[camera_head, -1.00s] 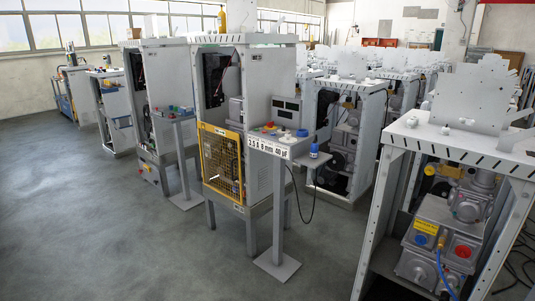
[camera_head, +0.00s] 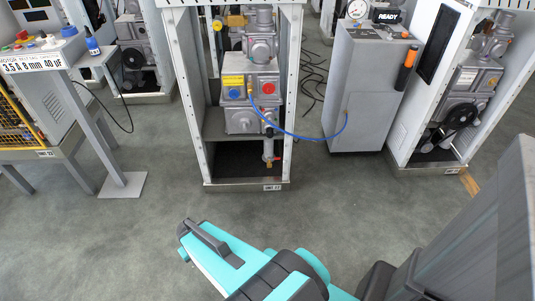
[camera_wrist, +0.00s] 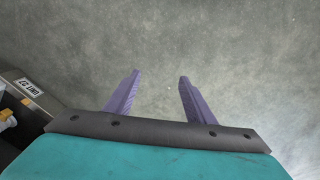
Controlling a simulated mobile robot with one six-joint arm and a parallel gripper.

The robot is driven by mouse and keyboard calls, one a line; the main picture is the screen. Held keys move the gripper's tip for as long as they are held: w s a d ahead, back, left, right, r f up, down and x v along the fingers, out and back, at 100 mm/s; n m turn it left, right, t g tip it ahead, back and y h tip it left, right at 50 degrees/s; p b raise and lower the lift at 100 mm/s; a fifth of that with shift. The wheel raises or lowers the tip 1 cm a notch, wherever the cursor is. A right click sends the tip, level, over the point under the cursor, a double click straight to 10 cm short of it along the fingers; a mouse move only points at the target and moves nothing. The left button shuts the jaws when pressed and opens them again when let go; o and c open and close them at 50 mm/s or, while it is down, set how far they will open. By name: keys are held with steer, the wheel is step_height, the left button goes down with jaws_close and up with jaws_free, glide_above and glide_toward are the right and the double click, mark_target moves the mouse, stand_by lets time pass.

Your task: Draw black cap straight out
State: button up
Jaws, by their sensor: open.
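Another open frame (camera_head: 420,130) stands at right. Grey floor (camera_head: 130,235) in front is clear.

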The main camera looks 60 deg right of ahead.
steer(key=w+d+f+m+t+h+b, duration=0.1)
steer(key=w+d+t+b, duration=0.2)
steer(key=d, duration=0.4)
steer(key=w+d+f+m+t+h+b, duration=0.1)
steer(key=w+d+b, duration=0.1)
steer(key=w+d, duration=0.45)
steer(key=m+t+h+b, duration=0.6)
steer(key=h+b, duration=0.5)
steer(key=b, duration=0.5)
glide_toward(270, 135)
steer(key=s+a+r, duration=0.1)
steer(key=s+a, duration=0.1)
steer(key=a, duration=0.1)
steer(key=shift+d+r+g+p, duration=0.1)
steer(key=shift+d+g+p, duration=0.1)
steer(key=shift+g+p, duration=0.1)
steer(key=shift+b+x, duration=1.5)
steer(key=shift+x, duration=5.4)
steer(key=shift+w+a, duration=0.15)
steer(key=shift+w, duration=0.05)
